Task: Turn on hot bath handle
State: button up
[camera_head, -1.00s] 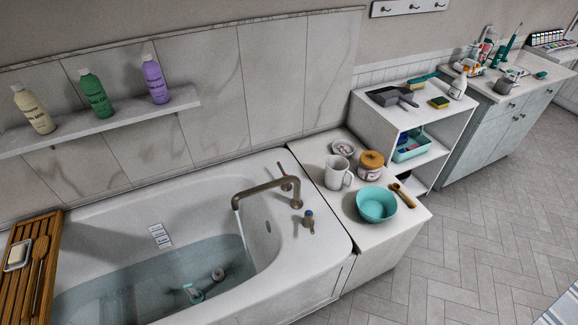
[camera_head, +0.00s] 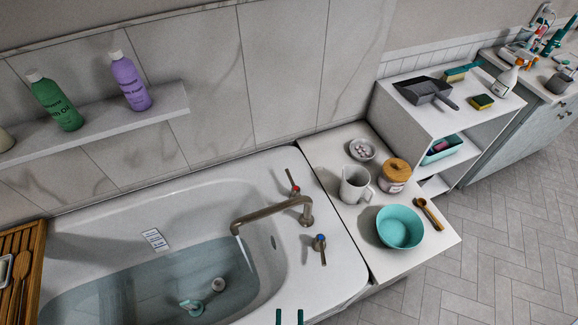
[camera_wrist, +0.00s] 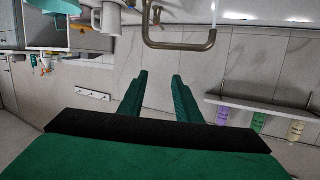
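The red-marked handle (camera_head: 294,188), the hot one by its colour, stands behind the spout on the tub's right rim. The bronze spout (camera_head: 270,212) reaches left over the bath, and a thin stream falls from its tip. The blue-marked handle (camera_head: 319,245) stands in front of the spout. My gripper (camera_head: 290,317) shows only as two green fingertips at the bottom edge, well in front of the handles. In the wrist view my gripper (camera_wrist: 160,75) is open and empty, with the spout (camera_wrist: 180,44) beyond it in an upside-down picture.
The bathtub (camera_head: 340,270) holds water. To its right, a white ledge (camera_head: 335,140) carries a pitcher (camera_head: 354,185), a lidded jar (camera_head: 395,176) and a teal bowl (camera_head: 400,227). A bottle shelf (camera_head: 160,106) is on the wall. Space above the tub is clear.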

jog(key=w+d+f+m+t, duration=0.1)
jog(key=w+d+f+m, duration=0.1)
jog(key=w+f+m, duration=0.85)
jog(key=m+g+h, duration=0.1)
jog(key=m+h, duration=0.2)
jog(key=m, duration=1.2)
send_near(289, 174)
jog(key=s+f, duration=0.2)
jog(key=s, duration=0.1)
jog(key=shift+s+a+f, duration=0.15)
jog(key=shift+f, duration=0.15)
jog(key=x, duration=0.4)
jog(key=r+x, duration=0.1)
jog(key=x, duration=0.2)
jog(key=r+x, duration=0.1)
jog(key=x, duration=0.3)
jog(key=shift+w+r, duration=0.1)
jog(key=shift+w, duration=1.05)
grip_shut()
